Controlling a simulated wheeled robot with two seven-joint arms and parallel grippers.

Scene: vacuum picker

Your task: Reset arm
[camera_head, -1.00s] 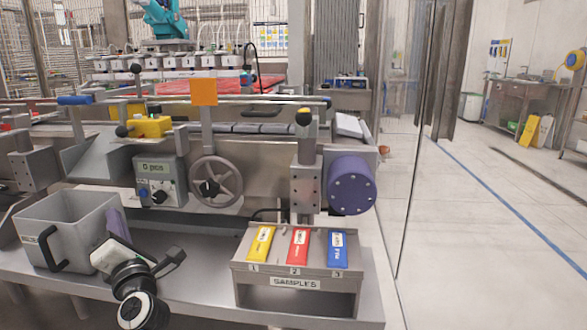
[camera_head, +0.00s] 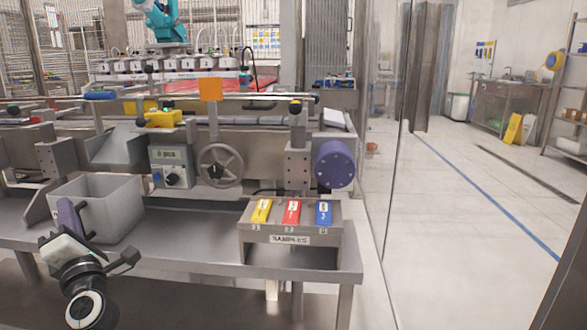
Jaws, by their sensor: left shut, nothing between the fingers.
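My left gripper (camera_head: 70,214) is at the lower left, pointing up and away from me. Its purple end is shut and holds nothing. It appears in front of the left part of a grey open bin (camera_head: 120,222), overlapping it in the picture. I cannot tell whether it touches the bin. My right gripper is not in view.
A grey metal bench (camera_head: 190,249) bears the bin and a SAMPLES rack (camera_head: 274,239) with yellow (camera_head: 261,211), red (camera_head: 291,212) and blue (camera_head: 324,213) packets. A machine with a handwheel (camera_head: 220,164) stands behind. Floor (camera_head: 470,240) is clear at the right.

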